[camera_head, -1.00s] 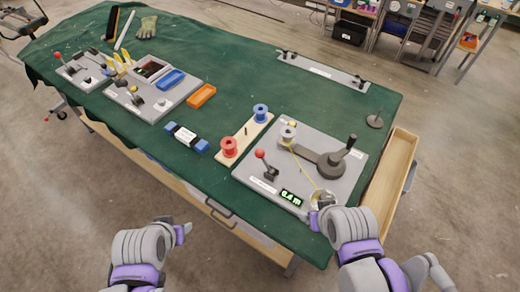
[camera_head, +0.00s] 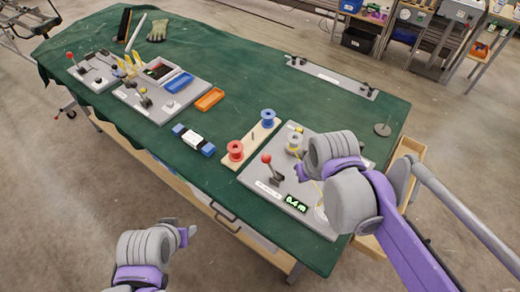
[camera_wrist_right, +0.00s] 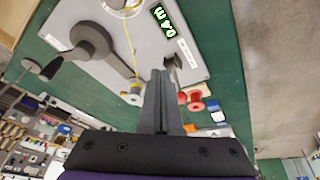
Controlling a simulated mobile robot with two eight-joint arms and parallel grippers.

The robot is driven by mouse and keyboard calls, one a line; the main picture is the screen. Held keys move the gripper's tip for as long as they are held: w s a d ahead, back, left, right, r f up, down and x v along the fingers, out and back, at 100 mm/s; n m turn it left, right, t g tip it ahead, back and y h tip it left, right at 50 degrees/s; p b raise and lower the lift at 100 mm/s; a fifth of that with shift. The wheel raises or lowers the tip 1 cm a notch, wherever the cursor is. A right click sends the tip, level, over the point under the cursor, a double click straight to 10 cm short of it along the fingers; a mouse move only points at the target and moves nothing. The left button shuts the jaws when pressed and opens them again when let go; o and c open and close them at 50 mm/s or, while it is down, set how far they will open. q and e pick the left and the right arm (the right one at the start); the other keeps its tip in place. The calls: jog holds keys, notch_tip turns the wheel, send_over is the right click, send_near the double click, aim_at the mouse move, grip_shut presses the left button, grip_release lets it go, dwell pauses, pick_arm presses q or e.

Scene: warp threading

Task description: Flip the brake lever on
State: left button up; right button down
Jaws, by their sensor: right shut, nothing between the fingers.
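A grey winding plate (camera_head: 325,228) lies on the green table. A lever with a red ball knob (camera_head: 267,158) stands on it, leaning toward the left, beside the lit display (camera_head: 296,204) reading 0.4 m. In the right wrist view the lever's dark base (camera_wrist_right: 173,62) shows just beyond the fingers, which partly hide it. My right gripper (camera_head: 299,172) is over the plate, just right of the lever; its fingers (camera_wrist_right: 160,76) are shut and empty. I cannot tell whether they touch the lever. My left gripper (camera_head: 188,236) hangs before the table's front edge; its opening is unclear.
A spool (camera_head: 294,142) with yellow thread and the crank (camera_wrist_right: 92,42) are near my right gripper. Red (camera_head: 235,150) and blue (camera_head: 268,118) spools stand on a board left of the plate. Another panel (camera_head: 160,95) with levers is farther left.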

aim_at(272, 169)
jog(key=w+a+n+g, duration=0.1)
jog(key=w+a+n, duration=0.1)
jog(key=w+a, duration=0.4)
jog(key=w+a+r+n+g, duration=0.1)
jog(key=w+a+n+g, duration=0.1)
jog(key=w+a, duration=0.5)
jog(key=w+n, duration=0.1)
jog(key=w, duration=0.4)
jog(key=shift+a+h, duration=0.15)
jog(key=shift+h, duration=0.15)
jog(key=shift+s, duration=0.1)
notch_tip(272, 169, down, 9)
jog(key=s+d, duration=0.2)
jog(key=shift+s+d+r, duration=0.2)
jog(key=shift+d, duration=0.2)
jog(key=shift+s, duration=0.1)
jog(key=shift+s+d+r, duration=0.15)
jog(key=shift+d+r, duration=0.1)
